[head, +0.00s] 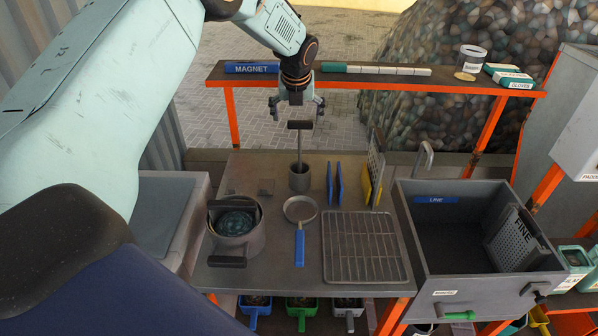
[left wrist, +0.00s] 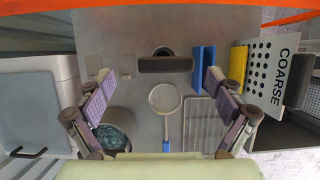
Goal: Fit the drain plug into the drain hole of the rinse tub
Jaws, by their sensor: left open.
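The rinse tub (head: 408,225) appears to be the grey open tub at the right, with a blue "LINE" label inside. A green-handled piece (head: 458,316) lies low against its front; I cannot tell whether this is the drain plug. A dark knob (head: 538,298) sits at the tub's front right corner. I cannot make out the drain hole. My left gripper (head: 298,106) is open and empty, pointing down above the T-shaped handle (head: 300,125) of a rod standing in a small metal cup (head: 299,178). The handle also shows in the left wrist view (left wrist: 165,64). My right gripper is out of view.
On the bench are a pot (head: 236,245), a blue-handled strainer (head: 300,209), a wire rack (head: 364,248) and blue upright plates (head: 335,183). A perforated "FINE" plate (head: 513,238) leans in the tub. An orange-framed shelf (head: 390,80) runs behind.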

